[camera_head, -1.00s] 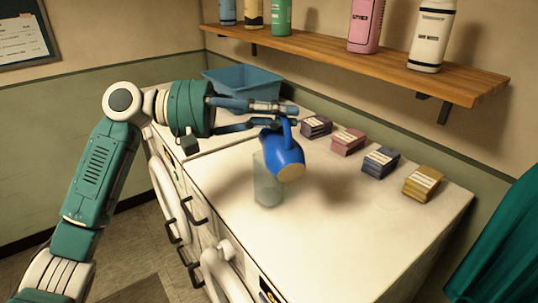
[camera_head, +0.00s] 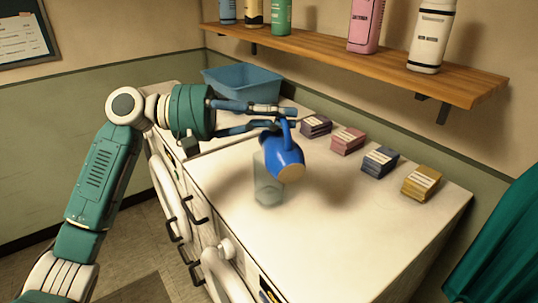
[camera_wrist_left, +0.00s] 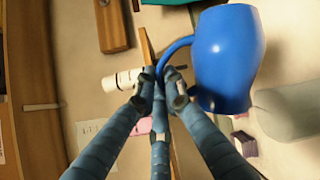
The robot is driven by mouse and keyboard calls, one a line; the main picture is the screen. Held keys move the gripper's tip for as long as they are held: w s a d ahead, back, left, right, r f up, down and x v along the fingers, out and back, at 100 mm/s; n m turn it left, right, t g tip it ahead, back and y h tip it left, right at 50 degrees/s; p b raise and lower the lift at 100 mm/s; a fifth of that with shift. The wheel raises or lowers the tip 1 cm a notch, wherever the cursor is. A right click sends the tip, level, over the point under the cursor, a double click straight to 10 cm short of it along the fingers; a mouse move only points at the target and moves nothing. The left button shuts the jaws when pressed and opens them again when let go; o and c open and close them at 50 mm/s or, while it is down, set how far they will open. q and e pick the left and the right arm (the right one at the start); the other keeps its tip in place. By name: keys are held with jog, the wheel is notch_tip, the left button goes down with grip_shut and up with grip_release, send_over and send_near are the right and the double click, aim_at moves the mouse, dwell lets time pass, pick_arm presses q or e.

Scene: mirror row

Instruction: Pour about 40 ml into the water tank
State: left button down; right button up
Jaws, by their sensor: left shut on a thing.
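My left gripper (camera_head: 287,118) is shut on the handle of a blue jug (camera_head: 284,157). The jug hangs tilted above the worktop, its pale round end facing the lower right. It also shows in the left wrist view (camera_wrist_left: 228,55), beside the fingertips (camera_wrist_left: 162,95). A clear, greyish container (camera_head: 267,185), apparently the water tank, stands upright on the worktop just below and left of the jug. The jug overlaps its upper right edge, so I cannot tell whether they touch. No stream or water level can be made out. My right gripper is not in view.
A blue bin (camera_head: 240,82) stands at the back left. Small purple (camera_head: 316,125), pink (camera_head: 348,141), blue (camera_head: 380,162) and yellow (camera_head: 422,183) boxes line the worktop's back. A wooden shelf (camera_head: 350,58) with several bottles hangs above. The worktop's front right (camera_head: 350,245) is clear.

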aim_at(287, 127)
pick_arm(q)
jog(key=b, duration=0.1)
jog(key=s+m, duration=0.1)
jog(key=s+m+b, duration=0.1)
jog(key=shift+d+f+y+b, duration=0.3)
jog(key=shift+d+f+y, duration=0.05)
jog(key=shift+y, duration=0.05)
jog(key=shift+s+d+r+m+t+p, duration=0.15)
jog(key=shift+s+r+m+t+p, duration=0.15)
jog(key=shift+s+m+p, duration=0.25)
jog(key=shift+s+d+r+m+t+y, duration=0.15)
jog(key=shift+s+m+y, duration=0.1)
jog(key=shift+m, duration=0.25)
jog(key=shift+s+d+r+m+t+y, duration=0.15)
jog(key=shift+s+m+y, duration=0.1)
jog(key=shift+m, duration=0.2)
jog(key=shift+s+f+m, duration=0.15)
jog(key=shift+f+m, duration=0.1)
jog(key=shift+m, duration=0.05)
jog(key=shift+f, duration=0.15)
